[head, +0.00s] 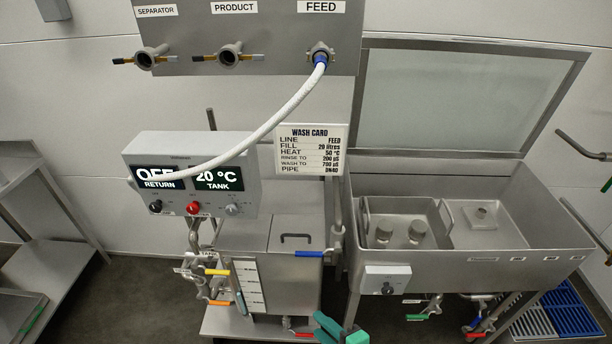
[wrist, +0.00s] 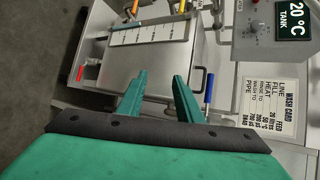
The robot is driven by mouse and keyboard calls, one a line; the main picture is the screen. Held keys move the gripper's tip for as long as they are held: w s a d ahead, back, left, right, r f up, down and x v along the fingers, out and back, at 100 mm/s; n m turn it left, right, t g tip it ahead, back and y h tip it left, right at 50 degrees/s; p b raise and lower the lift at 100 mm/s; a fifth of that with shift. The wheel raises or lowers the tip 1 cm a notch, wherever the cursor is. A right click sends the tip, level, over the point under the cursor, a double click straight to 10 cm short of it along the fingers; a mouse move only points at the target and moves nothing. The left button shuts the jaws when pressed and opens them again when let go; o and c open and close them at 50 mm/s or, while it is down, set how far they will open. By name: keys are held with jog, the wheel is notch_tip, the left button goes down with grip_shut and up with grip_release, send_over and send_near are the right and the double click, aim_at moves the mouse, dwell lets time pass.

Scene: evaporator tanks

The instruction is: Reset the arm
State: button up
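My gripper (head: 338,328) shows at the bottom centre of the head view, with only its green fingertips in the frame. In the wrist view my gripper (wrist: 160,92) has its two green fingers apart, with nothing between them. The fingers touch nothing that I can see. The rest of my arm is out of the head view.
A control box (head: 195,175) reads OFF and 20 °C. A white hose (head: 265,128) runs from the FEED port (head: 320,55) across its front. A wash card (head: 311,148) hangs beside it. A wash sink (head: 470,262) stands right, a steel shelf (head: 45,235) left. Valve handles, such as the blue one (head: 309,254), stick out.

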jog(key=s+f+n+t+h, duration=0.1)
jog(key=s+f+n+h, duration=0.1)
jog(key=s+f+h, duration=0.35)
jog(key=s+f+n+t+h, duration=0.1)
jog(key=s+f+n+h, duration=0.1)
jog(key=s, duration=0.6)
jog(key=s+a+r+n+t, duration=0.3)
jog(key=s+a+r+n, duration=0.1)
jog(key=s+r+n, duration=0.6)
jog(key=shift+s+a+r, duration=0.25)
jog(key=shift+s+r, duration=0.3)
jog(key=shift+s, duration=0.4)
